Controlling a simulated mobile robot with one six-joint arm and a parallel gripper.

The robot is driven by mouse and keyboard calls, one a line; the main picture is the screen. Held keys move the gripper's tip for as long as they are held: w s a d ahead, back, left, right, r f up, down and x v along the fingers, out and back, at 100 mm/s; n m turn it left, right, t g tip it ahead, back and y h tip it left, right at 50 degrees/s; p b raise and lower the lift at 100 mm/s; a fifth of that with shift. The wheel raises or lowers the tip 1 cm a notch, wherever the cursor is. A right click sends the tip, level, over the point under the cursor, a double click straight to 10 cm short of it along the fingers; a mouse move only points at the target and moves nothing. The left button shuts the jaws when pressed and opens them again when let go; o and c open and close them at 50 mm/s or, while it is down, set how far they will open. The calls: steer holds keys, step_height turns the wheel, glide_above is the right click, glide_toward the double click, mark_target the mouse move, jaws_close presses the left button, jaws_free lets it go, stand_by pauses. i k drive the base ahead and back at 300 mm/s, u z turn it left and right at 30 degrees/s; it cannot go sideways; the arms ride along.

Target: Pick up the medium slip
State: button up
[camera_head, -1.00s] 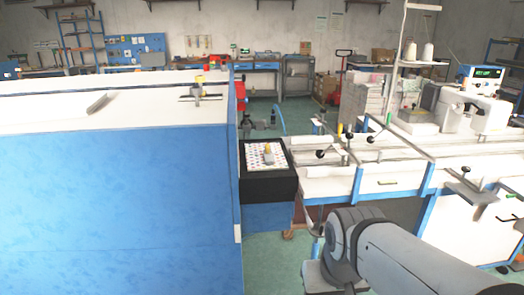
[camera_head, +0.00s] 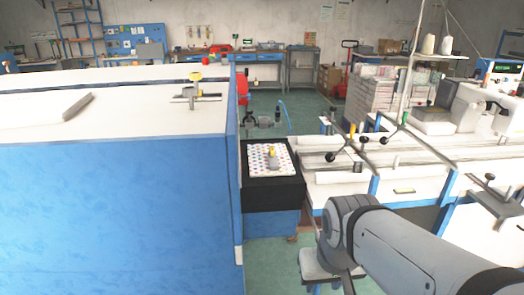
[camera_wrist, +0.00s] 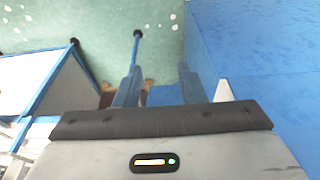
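I cannot make out which thing is the medium slip. A grey tool with a yellow part (camera_head: 272,154) stands on a dotted white sheet (camera_head: 286,167) on a black stand (camera_head: 288,194) in the middle of the head view. A pale flat slab (camera_head: 45,109) lies on the white top at the left. My gripper (camera_wrist: 159,78) shows in the wrist view with two fingers apart and nothing between them. It points at the green floor beside a blue panel. My arm is at the lower right of the head view, where the fingertips cannot be made out.
A large blue-sided table (camera_head: 110,205) fills the left, with a yellow-topped clamp (camera_head: 195,85) on it. A white workbench (camera_head: 404,190) with levers and rails stands at the right. Green floor (camera_head: 270,262) shows between them.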

mark_target(273, 164)
steer(key=u, duration=0.1)
steer(key=k, duration=0.5)
steer(key=z, duration=1.7)
steer(key=i, duration=0.85)
steer(key=u, duration=1.5)
steer(key=i, duration=1)
